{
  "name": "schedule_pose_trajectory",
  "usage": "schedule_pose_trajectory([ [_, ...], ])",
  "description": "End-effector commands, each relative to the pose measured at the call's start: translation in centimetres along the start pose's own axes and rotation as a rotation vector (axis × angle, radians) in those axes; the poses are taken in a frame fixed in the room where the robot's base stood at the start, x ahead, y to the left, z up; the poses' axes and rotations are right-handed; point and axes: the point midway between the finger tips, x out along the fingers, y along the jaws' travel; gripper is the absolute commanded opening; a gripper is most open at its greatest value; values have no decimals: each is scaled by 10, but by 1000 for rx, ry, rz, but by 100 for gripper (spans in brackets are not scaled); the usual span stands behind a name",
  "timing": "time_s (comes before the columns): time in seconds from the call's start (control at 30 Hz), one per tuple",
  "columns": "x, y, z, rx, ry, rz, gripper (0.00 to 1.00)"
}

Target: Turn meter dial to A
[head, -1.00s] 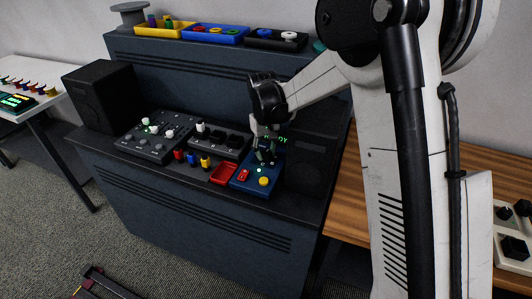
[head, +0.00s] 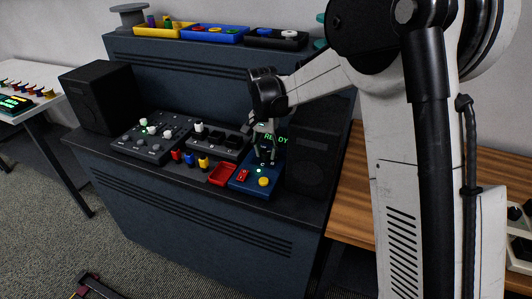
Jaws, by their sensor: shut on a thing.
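The blue meter box (head: 240,183) stands at the right of the console's shelf. It has a red switch (head: 243,175), a yellow button (head: 264,181), a small green light and a display (head: 281,140) with green letters, partly covered, that look like READY. My gripper (head: 265,157) points down over the upper part of the box, its fingers shut around the dial there. The fingers hide most of the dial, so its pointer and the letter marks cannot be read.
A dark speaker (head: 313,160) stands close right of the meter. A red tray (head: 222,174), small coloured plugs (head: 189,159) and a grey knob panel (head: 150,137) lie to the left. Yellow, blue and black bins (head: 216,35) line the upper ledge. Another speaker (head: 97,98) stands far left.

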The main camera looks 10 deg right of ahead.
Motion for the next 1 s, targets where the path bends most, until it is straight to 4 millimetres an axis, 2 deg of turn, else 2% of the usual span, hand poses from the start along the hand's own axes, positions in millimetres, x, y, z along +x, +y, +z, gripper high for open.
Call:
schedule_pose_trajectory([
  [0.3, 0, 0, 0, 80, -3, -1, 1],
  [0.73, -1, 0, 0, 87, -3, -1, 1],
  [0.77, -1, 0, 0, 87, -3, -1, 30],
  [0.9, 0, 0, 0, 87, -4, -1, 46],
  [1.0, 0, 0, 0, 87, -4, -1, 46],
])
